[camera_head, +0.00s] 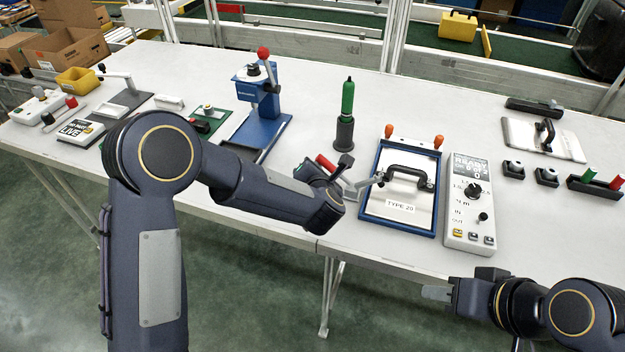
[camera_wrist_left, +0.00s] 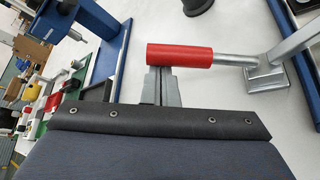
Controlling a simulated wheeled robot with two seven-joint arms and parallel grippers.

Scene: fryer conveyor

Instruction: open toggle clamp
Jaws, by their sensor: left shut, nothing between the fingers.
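The toggle clamp shows a red handle grip (camera_wrist_left: 180,55) on a metal rod, with a steel bracket (camera_wrist_left: 268,76) at its right in the left wrist view. In the head view the red grip (camera_head: 325,162) is just beyond my left wrist, which partly covers the clamp. My left gripper (camera_wrist_left: 162,74) is shut and empty, its fingertips right at the underside of the red grip in the picture. I cannot tell if they touch it. My right gripper (camera_head: 437,293) is at the lower right, off the table's front edge, away from the clamp; its opening is unclear.
A blue-framed plate (camera_head: 437,218) marked TYPE 20, with a black handle, lies right of the clamp. A control box (camera_head: 468,225) stands beside it. A green-topped post (camera_head: 346,112) and a blue press (camera_head: 262,125) stand behind and left. Table is clear at the front edge.

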